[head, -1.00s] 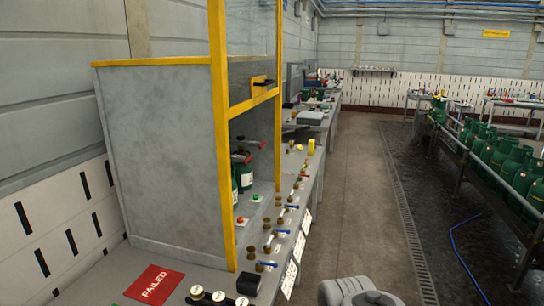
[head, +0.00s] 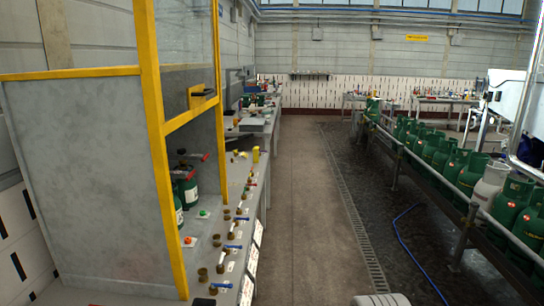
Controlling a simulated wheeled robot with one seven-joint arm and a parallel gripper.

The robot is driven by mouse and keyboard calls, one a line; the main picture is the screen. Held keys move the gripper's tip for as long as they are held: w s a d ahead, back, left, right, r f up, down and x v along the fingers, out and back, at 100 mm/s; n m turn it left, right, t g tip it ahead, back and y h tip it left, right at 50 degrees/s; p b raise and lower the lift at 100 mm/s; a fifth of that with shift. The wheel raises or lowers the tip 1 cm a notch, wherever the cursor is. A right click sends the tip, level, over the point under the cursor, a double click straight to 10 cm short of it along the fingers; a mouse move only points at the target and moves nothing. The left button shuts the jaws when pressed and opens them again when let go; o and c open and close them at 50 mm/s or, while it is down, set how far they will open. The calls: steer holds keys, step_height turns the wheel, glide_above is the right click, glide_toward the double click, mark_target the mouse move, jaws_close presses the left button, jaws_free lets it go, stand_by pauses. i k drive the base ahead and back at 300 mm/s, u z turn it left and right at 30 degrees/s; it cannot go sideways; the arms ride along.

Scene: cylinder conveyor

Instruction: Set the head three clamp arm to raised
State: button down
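A grey test cabinet (head: 90,170) with a yellow frame stands at the left on a long bench. Inside its opening, dark clamp arms with red ends (head: 188,160) lie over green cylinders (head: 188,188). The arms look roughly level, but they are small and partly hidden by the yellow post. I cannot tell which one belongs to head three. My gripper is not in view; only a pale part of my arm shows at the bottom edge.
The bench front (head: 228,262) carries brass fittings, blue-handled valves (head: 232,247) and coloured buttons. A clear concrete aisle (head: 295,200) runs ahead. A railed conveyor with several green cylinders (head: 440,152) lines the right. A blue hose (head: 405,245) lies on the floor.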

mark_target(182, 159)
steer(key=z, duration=0.3)
steer(key=i, duration=3.4)
steer(key=u, duration=3.7)
